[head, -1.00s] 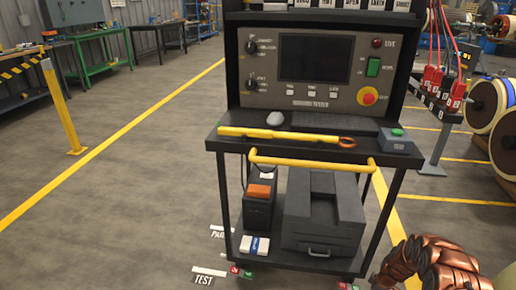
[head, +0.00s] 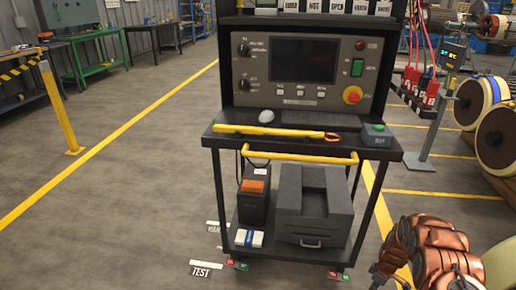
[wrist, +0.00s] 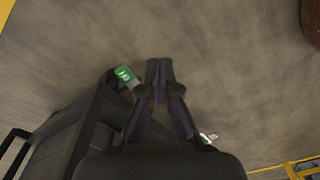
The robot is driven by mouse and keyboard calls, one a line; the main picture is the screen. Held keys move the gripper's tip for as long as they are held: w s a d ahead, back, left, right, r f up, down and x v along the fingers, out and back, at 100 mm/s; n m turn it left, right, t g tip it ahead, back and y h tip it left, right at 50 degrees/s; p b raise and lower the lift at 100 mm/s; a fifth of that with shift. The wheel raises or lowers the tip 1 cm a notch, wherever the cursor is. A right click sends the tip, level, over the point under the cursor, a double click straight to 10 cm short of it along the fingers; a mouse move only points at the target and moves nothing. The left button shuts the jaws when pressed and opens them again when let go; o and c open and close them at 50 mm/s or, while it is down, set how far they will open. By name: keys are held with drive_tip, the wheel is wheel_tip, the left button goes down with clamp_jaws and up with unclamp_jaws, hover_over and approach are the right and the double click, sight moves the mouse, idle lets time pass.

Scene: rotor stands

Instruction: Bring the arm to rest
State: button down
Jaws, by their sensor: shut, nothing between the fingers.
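My gripper (wrist: 158,70) shows in the wrist view, with its dark fingers together at the tips and nothing between them. It points down over bare grey floor, beside a dark frame (wrist: 75,130) at the left that looks like part of the test cart. A green tag (wrist: 124,75) shows just left of the fingers. My arm and gripper do not show in the head view.
The black test cart (head: 300,155) stands ahead, carrying a yellow rod (head: 270,131). Copper windings (head: 440,255) are close at the lower right. Rotors (head: 497,140) lie at the right. A yellow post (head: 60,105) stands left.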

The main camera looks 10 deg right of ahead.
drive_tip(key=s+a+r+m+g+h+p, duration=0.1)
drive_tip(key=a+r+m+p, duration=0.2)
drive_tip(key=r, duration=1.4)
drive_tip(key=a+r+m+g+h+p, duration=0.1)
drive_tip(key=a+r+p, duration=0.3)
drive_tip(key=r, duration=1.3)
drive_tip(key=s+a+r+m+p, duration=0.1)
drive_tip(key=s+a+r+p, duration=0.25)
drive_tip(key=a+r, duration=0.45)
drive_tip(key=s+a+r+m+p, duration=0.1)
drive_tip(key=s+a+r+p, duration=0.3)
drive_tip(key=r, duration=0.8)
drive_tip(key=s+a+r+m+y+p, duration=0.1)
drive_tip(key=s+a+r+p, duration=0.8)
drive_tip(key=s+a+r, duration=0.8)
drive_tip(key=s+a, duration=0.2)
drive_tip(key=s, duration=0.1)
drive_tip(key=shift+s+a+r+m, duration=0.2)
drive_tip(key=shift+s+r+m, duration=0.1)
drive_tip(key=shift+s+r, duration=0.1)
